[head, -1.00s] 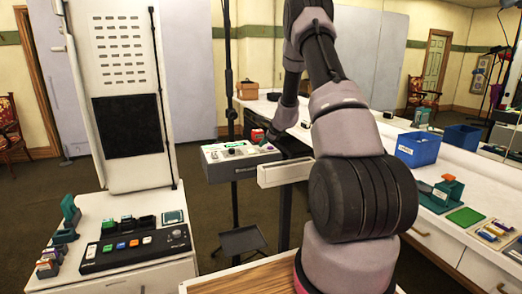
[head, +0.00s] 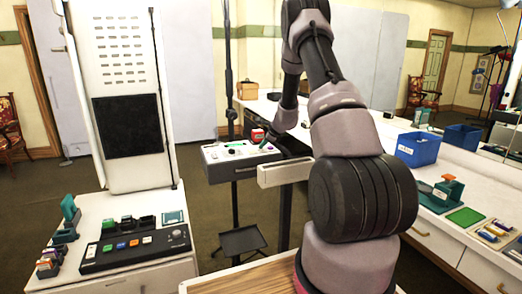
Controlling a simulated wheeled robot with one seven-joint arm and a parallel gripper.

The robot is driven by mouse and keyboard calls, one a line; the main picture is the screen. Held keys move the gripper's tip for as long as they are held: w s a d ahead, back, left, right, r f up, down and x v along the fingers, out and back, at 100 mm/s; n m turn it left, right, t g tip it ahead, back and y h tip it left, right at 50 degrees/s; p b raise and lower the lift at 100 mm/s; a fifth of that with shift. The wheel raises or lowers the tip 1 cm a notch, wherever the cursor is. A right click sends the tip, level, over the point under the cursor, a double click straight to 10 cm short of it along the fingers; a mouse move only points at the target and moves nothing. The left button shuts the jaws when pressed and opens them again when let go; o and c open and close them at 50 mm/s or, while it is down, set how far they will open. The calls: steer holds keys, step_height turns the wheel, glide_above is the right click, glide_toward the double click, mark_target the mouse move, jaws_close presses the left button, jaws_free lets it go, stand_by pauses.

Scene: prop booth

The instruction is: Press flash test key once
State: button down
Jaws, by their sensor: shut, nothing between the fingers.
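A white-topped control box (head: 213,156) with a small green display and several small keys stands on a dark stand in the middle of the head view. The keys are too small to read, so I cannot tell which one is the flash test key. My gripper (head: 264,144) is shut and empty, pointing down at the right end of the box's top. It hides part of that end, and I cannot tell whether its tips touch a key.
A black console (head: 135,249) with coloured buttons lies on the white cabinet at left. A long white counter at right carries a blue bin (head: 417,149), a second blue bin (head: 462,137) and a green pad (head: 465,216).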

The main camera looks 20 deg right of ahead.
mark_target(263, 150)
stand_by(0.3)
steer(key=shift+r, duration=0.8)
steer(key=shift+r, duration=2.55)
steer(key=s+a+r+n+y, duration=0.1)
steer(key=s+a+r+n, duration=0.5)
steer(key=s+r, duration=0.4)
steer(key=s+a+r+n+y, duration=0.2)
steer(key=s+a+r+n, duration=0.3)
steer(key=s+a+r, duration=0.6)
steer(key=s+r+n+g+h, duration=0.1)
steer(key=s+r+n+h, duration=0.2)
steer(key=s+n, duration=0.6)
steer(key=s, duration=1.5)
steer(key=shift+s+d+r+g, duration=0.25)
steer(key=shift+s+d+g, duration=0.1)
steer(key=shift+s+g, duration=0.05)
